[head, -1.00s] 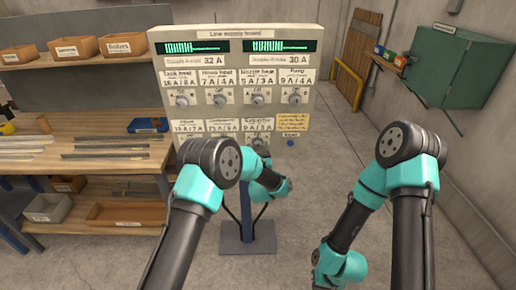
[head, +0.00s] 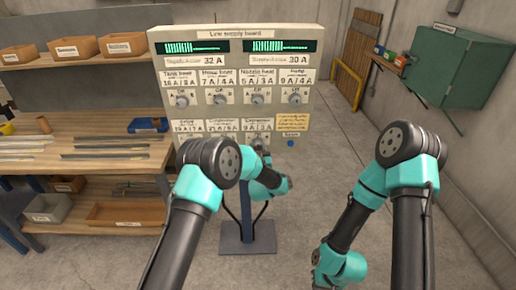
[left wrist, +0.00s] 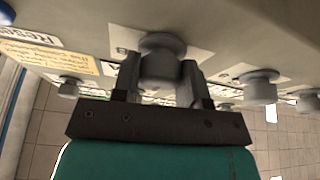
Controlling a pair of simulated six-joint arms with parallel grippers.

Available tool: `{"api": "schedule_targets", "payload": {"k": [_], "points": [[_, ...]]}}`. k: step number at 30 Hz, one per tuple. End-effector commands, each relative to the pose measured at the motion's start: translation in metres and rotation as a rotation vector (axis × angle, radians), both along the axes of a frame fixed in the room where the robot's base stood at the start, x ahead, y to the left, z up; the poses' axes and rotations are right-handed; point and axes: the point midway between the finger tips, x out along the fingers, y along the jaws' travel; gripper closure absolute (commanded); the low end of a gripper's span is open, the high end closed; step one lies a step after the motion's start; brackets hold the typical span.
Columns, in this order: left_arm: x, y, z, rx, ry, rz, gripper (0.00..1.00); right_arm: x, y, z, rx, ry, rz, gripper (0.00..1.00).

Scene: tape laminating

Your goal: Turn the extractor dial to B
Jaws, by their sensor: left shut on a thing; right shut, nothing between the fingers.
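The supply board (head: 316,75) stands upright with rows of labelled dials. The extractor dial (left wrist: 162,48) is a grey knob in the lower row. My left gripper (left wrist: 160,78) is shut on this dial, with one finger on each side of the knob. In the left wrist view a letter B shows on the plate beside the dial and an A near a finger. In the head view my left wrist hides most of the dial, and its pointer setting cannot be read. My right arm hangs down at the lower right, its fingers out of clear view.
Other dials, such as the pump dial (head: 295,97), sit close by on the board. A wooden workbench (head: 100,141) with metal strips stands at the left. A green cabinet (head: 434,69) hangs on the right wall. The floor right of the board is clear.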

Motion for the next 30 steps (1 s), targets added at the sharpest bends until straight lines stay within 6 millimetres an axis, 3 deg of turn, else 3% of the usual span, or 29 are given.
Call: {"api": "schedule_targets", "payload": {"k": [14, 30], "points": [[-0.0001, 0.0005, 0.0001, 0.143, -0.003, -0.001, 0.84, 0.0, 0.0, 0.0, 0.0, 0.0, 0.0, 1.0], [-0.0003, 0.0015, 0.0007, 0.577, -0.011, -0.001, 0.84, 0.0, 0.0, 0.0, 0.0, 0.0, 0.0, 1.0]]}}
